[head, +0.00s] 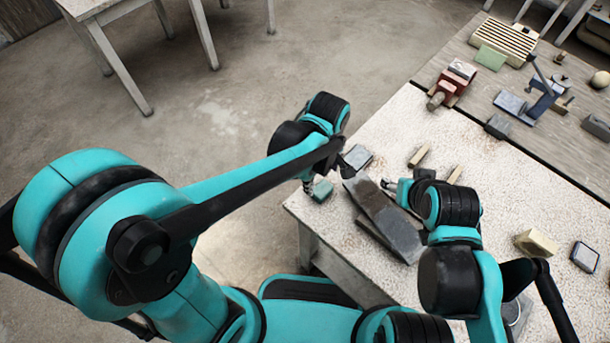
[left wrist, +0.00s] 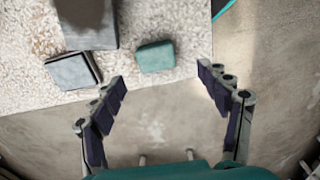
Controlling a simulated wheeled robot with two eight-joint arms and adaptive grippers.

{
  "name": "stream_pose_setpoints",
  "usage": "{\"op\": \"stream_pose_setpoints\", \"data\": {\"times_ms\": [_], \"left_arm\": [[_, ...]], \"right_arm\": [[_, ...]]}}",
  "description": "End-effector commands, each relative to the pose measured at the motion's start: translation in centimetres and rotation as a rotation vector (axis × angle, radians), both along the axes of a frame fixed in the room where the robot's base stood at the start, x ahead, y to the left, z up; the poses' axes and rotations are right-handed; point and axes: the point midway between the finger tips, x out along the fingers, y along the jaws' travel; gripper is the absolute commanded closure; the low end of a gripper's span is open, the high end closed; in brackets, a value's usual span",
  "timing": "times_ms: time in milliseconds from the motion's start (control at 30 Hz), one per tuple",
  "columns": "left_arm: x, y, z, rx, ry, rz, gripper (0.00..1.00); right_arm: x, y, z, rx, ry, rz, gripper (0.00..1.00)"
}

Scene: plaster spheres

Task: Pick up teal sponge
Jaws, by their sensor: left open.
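The teal sponge (head: 323,190) is a small block at the near left corner of the speckled white table. It also shows in the left wrist view (left wrist: 156,57), lying flat just ahead of the fingertips. My left gripper (head: 307,186) is beside the sponge at the table's edge. In the left wrist view its fingers (left wrist: 162,80) are spread wide with nothing between them, and the sponge lies beyond the tips, roughly centred. My right gripper (head: 389,184) is over the table, right of the sponge; its fingers are too small to judge.
A long dark grey block (head: 385,220) lies right of the sponge. A grey-topped block (head: 357,157) sits behind it, and it also shows in the left wrist view (left wrist: 73,71). The speckled table (head: 470,225) has bare room farther right. Tools stand on a wooden table behind.

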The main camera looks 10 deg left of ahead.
Motion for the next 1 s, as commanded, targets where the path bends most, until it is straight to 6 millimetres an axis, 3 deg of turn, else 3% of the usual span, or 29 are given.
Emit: {"op": "stream_pose_setpoints", "data": {"times_ms": [367, 600, 867, 1000], "left_arm": [[0.2, -0.3, -3.8, 0.002, 0.005, 0.008, 0.24], [0.5, -0.5, -7.5, 0.002, 0.004, 0.008, 0.24], [0.5, -0.5, -7.9, 0.002, 0.004, 0.007, 0.24], [0.5, -0.4, -7.8, 0.002, 0.004, 0.007, 0.52]], "right_arm": [[0.0, 0.0, -1.8, 0.000, 0.000, 0.000, 0.46], [0.0, 0.0, -3.8, 0.000, 0.000, 0.000, 0.46], [0.0, 0.0, -3.8, 0.000, 0.000, 0.000, 0.46], [0.0, 0.0, -3.8, 0.000, 0.000, 0.000, 0.46]]}}
